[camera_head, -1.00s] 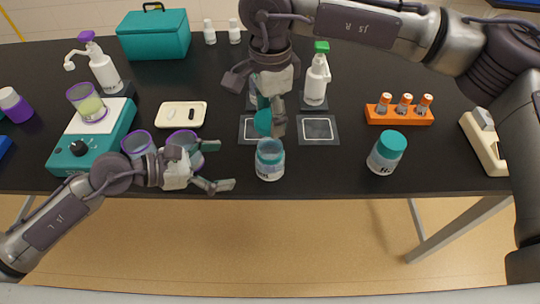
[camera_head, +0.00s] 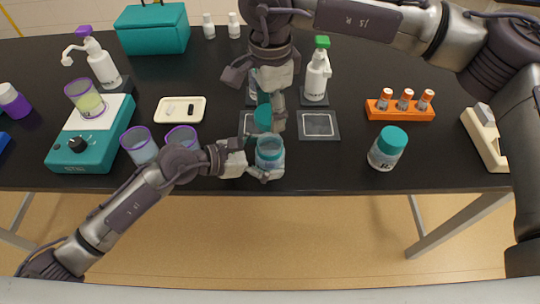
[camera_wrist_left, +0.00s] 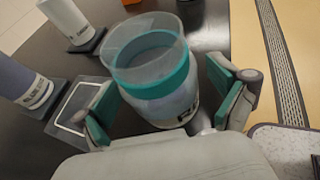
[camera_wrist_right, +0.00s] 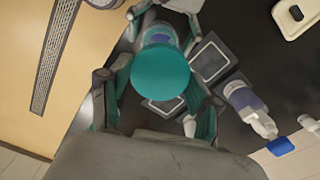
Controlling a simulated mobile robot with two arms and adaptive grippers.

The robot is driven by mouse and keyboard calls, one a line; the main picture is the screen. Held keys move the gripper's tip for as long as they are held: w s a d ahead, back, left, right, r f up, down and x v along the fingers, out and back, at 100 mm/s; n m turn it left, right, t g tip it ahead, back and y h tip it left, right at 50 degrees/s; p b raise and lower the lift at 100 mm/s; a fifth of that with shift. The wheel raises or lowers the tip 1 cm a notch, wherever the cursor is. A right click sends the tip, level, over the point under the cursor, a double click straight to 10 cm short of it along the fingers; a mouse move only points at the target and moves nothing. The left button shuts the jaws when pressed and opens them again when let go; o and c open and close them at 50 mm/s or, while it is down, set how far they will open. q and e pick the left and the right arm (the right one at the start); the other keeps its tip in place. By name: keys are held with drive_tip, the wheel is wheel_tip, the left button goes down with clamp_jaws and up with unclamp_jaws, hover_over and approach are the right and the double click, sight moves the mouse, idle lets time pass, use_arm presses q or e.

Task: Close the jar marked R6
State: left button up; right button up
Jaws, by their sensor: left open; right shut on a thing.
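An open clear jar with a teal band (camera_head: 270,152) stands upright at the table's front edge. It fills the middle of the left wrist view (camera_wrist_left: 155,80), its label partly cut off and not fully readable. My left gripper (camera_head: 266,168) is open, with its fingers on either side of this jar; I cannot tell whether they touch it. My right gripper (camera_head: 268,126) is shut on a teal lid (camera_head: 263,117), just behind and above the jar. The lid shows as a round disc in the right wrist view (camera_wrist_right: 160,73).
A lidded jar (camera_head: 387,148) stands to the right. An orange rack (camera_head: 400,114) with vials is behind it. Purple-rimmed cups (camera_head: 139,145) and a teal scale-like device (camera_head: 92,145) are left, near my left arm. A spray bottle (camera_head: 316,78) stands behind. Square pads (camera_head: 318,125) lie near the lid.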

use_arm(q)
drive_tip(key=shift+d+f, duration=0.1)
drive_tip(key=shift+d, duration=0.05)
drive_tip(key=shift+w, duration=0.1)
drive_tip(key=c, duration=1.8)
drive_tip(key=shift+o, duration=0.2)
use_arm(e)
drive_tip(key=shift+f, duration=2.5)
